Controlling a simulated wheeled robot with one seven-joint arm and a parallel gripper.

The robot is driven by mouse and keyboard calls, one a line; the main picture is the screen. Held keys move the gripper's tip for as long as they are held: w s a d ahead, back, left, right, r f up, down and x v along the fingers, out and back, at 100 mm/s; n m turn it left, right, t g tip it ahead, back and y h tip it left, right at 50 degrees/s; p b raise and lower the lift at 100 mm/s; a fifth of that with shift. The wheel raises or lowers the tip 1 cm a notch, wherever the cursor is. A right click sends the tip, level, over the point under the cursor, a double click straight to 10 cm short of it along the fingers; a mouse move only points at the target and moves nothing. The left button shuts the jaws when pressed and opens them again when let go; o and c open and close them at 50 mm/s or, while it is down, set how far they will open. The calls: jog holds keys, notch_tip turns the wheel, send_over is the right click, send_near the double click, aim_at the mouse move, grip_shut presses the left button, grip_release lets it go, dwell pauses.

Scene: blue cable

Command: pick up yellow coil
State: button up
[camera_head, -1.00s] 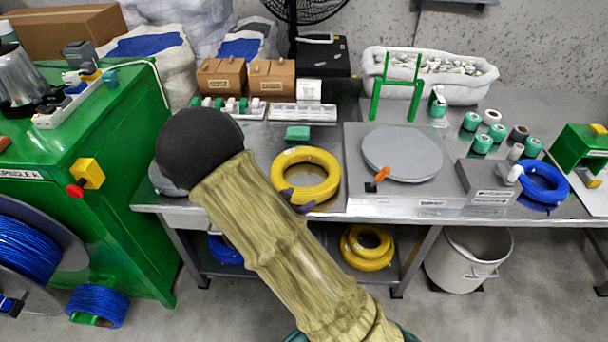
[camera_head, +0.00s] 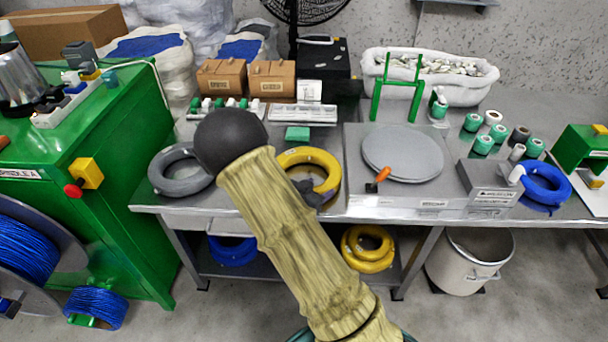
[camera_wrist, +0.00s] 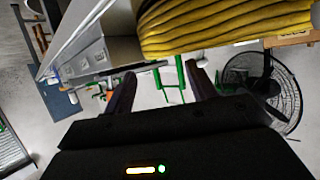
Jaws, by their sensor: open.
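The yellow coil (camera_head: 327,160) lies on the metal table, left of the grey round plate. My arm covers its left part. My gripper (camera_head: 309,192) shows as a small dark shape at the coil's front inner edge, partly hidden behind my arm. In the wrist view, the coil's ribbed yellow side (camera_wrist: 220,28) fills the upper right, close to the camera. My gripper's two fingers (camera_wrist: 162,84) stand apart with nothing between them. The coil appears above the fingers in that view, and I cannot tell whether they touch it.
A grey coil (camera_head: 181,181) lies left on the table, and a blue coil (camera_head: 545,187) lies right. Another yellow coil pair (camera_head: 368,248) sits on the lower shelf. A scale-like box with a round plate (camera_head: 402,153) stands right of the coil. A small green block (camera_head: 297,133) lies behind.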

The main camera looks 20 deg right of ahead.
aim_at(327, 182)
jog(key=x, duration=0.5)
jog(key=shift+d, duration=0.1)
dwell(0.3)
jog(key=shift+w, duration=0.1)
grip_shut()
jog(key=shift+w, duration=0.1)
